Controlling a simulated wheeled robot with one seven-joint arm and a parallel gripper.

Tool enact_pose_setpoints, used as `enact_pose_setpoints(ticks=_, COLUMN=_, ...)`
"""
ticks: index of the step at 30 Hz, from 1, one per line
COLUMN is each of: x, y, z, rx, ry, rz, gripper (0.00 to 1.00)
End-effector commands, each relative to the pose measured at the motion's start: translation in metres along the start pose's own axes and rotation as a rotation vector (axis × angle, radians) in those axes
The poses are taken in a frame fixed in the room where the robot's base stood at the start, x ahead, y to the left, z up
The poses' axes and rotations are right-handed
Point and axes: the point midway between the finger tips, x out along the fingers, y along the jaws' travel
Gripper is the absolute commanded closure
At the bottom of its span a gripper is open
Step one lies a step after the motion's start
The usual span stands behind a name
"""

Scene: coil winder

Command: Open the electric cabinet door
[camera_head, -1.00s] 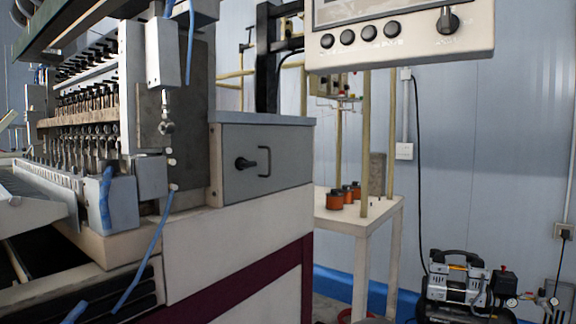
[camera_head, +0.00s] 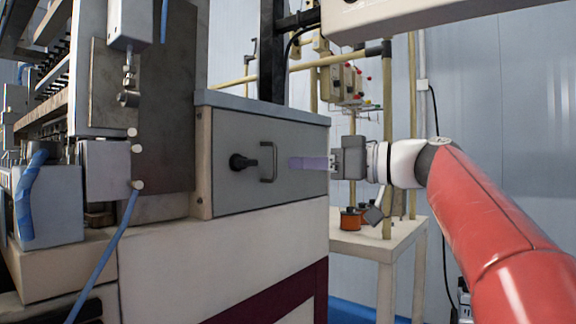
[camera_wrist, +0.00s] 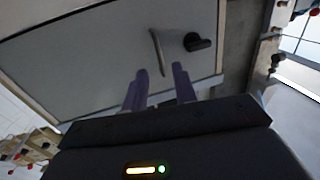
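The electric cabinet door (camera_head: 235,185) is a grey panel on the front of the cabinet, and it is shut. It carries a dark bar handle (camera_head: 268,162) and a black rotary knob (camera_head: 241,162) to the left of the handle. My gripper (camera_head: 293,163) reaches in from the right, its purple fingers just right of the handle. In the wrist view, the fingers (camera_wrist: 158,80) stand apart with nothing between them. The handle (camera_wrist: 156,52) lies just beyond the fingertips, and the knob (camera_wrist: 198,42) is to its right.
A beige table (camera_head: 375,243) with orange spools (camera_head: 350,218) stands right of the cabinet, behind my arm. A control panel (camera_head: 400,15) hangs above. Blue hoses (camera_head: 105,255) hang in front of the machine at left.

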Motion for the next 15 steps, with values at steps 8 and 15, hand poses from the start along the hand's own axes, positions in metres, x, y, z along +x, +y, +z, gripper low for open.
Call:
enact_pose_setpoints(ticks=8, x=0.043, y=0.0, z=0.0, rx=0.003, ry=-0.002, rz=-0.001, gripper=0.72)
enact_pose_setpoints(ticks=15, x=0.053, y=0.0, z=0.0, rx=0.002, ry=-0.001, rz=0.001, gripper=0.72)
